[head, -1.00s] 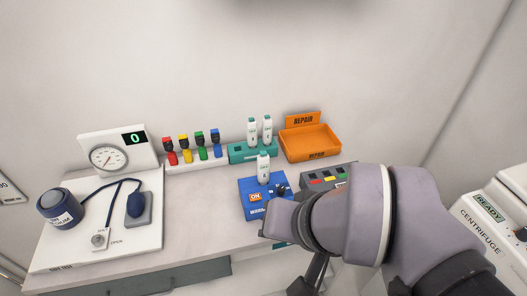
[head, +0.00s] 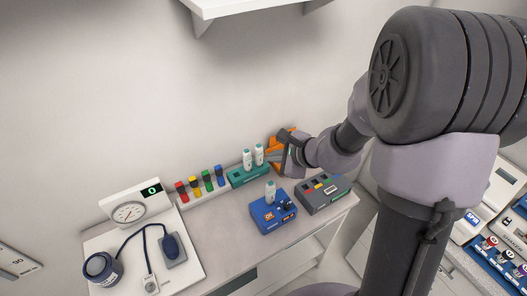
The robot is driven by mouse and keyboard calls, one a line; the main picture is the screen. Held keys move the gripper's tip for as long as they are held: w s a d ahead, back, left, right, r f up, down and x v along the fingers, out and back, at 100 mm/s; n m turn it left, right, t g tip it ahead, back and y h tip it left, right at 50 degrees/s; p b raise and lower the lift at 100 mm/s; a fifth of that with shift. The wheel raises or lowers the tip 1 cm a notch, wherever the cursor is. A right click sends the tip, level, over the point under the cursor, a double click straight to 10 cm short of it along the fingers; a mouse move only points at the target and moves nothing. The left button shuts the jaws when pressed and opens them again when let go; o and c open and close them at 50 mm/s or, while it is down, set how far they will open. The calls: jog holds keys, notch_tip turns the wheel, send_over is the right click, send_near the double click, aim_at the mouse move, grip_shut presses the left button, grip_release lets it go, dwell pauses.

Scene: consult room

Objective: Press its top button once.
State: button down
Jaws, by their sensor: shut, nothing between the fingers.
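A small white device with a dark green top (head: 270,191) stands upright at the back of a blue box (head: 267,226). The box has an orange label and a dark knob on its top. Two similar white devices (head: 247,159) stand in a teal holder (head: 240,180) behind it. The task does not name whose top button is meant, and no button on the white devices can be made out. My gripper (head: 284,152) is shut and empty. In the picture it is above and right of the blue box, in front of the orange tray, apart from the white devices.
The orange tray (head: 275,143) is partly hidden by my gripper. A grey box with coloured keys (head: 318,204) is right of the blue box. Colour-capped bottles (head: 208,181) and a dial gauge (head: 129,213) stand left. A shelf (head: 222,8) hangs above.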

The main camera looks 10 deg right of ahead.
aim_at(271, 183)
jog(key=shift+d+f, duration=0.1)
notch_tip(271, 183, down, 8)
jog(key=b, duration=0.6)
jog(key=shift+f+b, duration=0.1)
jog(key=shift+b, duration=0.2)
jog(key=shift+f+b, duration=0.3)
jog(key=shift+b, duration=0.15)
dwell(1.3)
jog(key=shift+f+b, duration=0.4)
jog(key=shift+b, duration=0.25)
jog(key=shift+f+b, duration=0.4)
jog(key=shift+b, duration=0.15)
dwell(0.4)
jog(key=shift+r, duration=0.1)
jog(key=shift+r+p, duration=0.55)
jog(key=shift+r, duration=0.2)
